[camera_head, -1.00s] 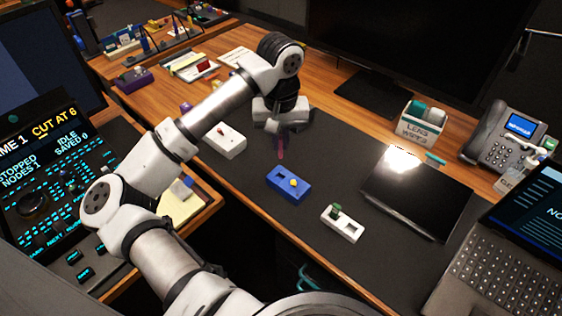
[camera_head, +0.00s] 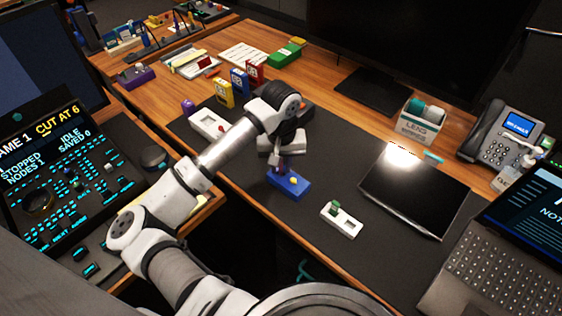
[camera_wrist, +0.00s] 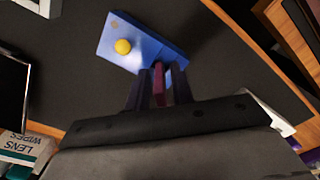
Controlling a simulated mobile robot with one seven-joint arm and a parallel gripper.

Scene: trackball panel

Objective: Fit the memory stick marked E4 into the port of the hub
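My gripper (camera_head: 276,164) is shut on a purple-red memory stick (camera_wrist: 158,84), which points down between the fingers. Its marking cannot be read. A blue block with a yellow knob (camera_head: 289,186) lies on the dark mat below. In the wrist view the blue block (camera_wrist: 142,46) is just beyond the fingertips, and the stick's tip is at its near end. The gripper and stick hide that end, so I cannot tell whether the tip is touching it or in an opening. No label shows which block is the hub.
A white block with a green piece (camera_head: 342,219) lies right of the blue one, and a white block with a red knob (camera_head: 207,124) lies to the left. A black tablet (camera_head: 414,190), laptop (camera_head: 490,255) and wipes box (camera_head: 420,122) stand right. The mat's front middle is clear.

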